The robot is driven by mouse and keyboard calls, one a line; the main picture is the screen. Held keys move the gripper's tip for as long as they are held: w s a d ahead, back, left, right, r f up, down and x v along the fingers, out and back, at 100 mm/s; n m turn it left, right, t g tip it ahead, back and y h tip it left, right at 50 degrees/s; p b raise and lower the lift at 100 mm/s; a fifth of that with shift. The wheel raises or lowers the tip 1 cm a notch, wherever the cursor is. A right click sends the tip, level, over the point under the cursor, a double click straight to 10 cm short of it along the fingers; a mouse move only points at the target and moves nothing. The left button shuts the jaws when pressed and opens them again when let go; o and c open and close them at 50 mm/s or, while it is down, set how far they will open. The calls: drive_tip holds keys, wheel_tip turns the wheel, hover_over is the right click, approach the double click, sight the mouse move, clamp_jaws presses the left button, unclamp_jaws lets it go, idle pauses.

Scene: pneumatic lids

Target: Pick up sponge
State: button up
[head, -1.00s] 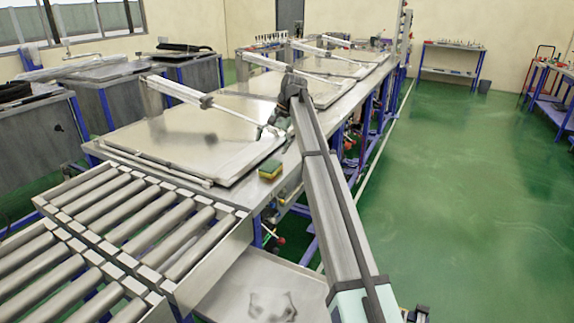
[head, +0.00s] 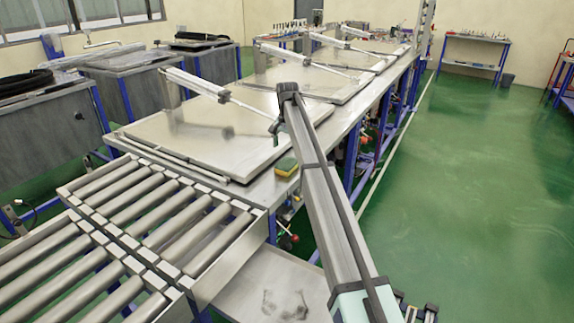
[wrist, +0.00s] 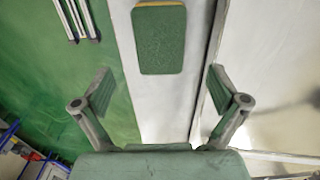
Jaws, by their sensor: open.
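The sponge (head: 286,165) lies on the near right edge of the metal bench, beside the raised metal plate. It is green on top with a yellow layer along one side. In the wrist view the sponge (wrist: 160,40) lies flat on the pale bench strip, ahead of my fingers and centred between them. My gripper (wrist: 160,92) is open and empty, apart from the sponge. In the head view my arm reaches over the bench edge, and the fingers are mostly hidden behind it.
The metal plate (head: 205,130) lies left of the sponge, with a pneumatic cylinder (head: 195,82) above it. A roller conveyor (head: 150,215) stands at the near left. Right of the bench, the green floor (head: 460,200) is clear.

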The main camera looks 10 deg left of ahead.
sight(287, 163)
drive_tip(key=shift+s+f+p, duration=0.2)
drive_tip(key=shift+f+p, duration=1)
drive_tip(key=shift+f, duration=2.4)
drive_tip(key=c, duration=0.8)
drive_tip(key=shift+c, duration=0.3)
drive_tip(key=shift+r, duration=0.1)
wheel_tip(287, 163, up, 20)
drive_tip(key=b, duration=0.4)
drive_tip(key=shift+b, duration=0.3)
drive_tip(key=shift+c, duration=1.4)
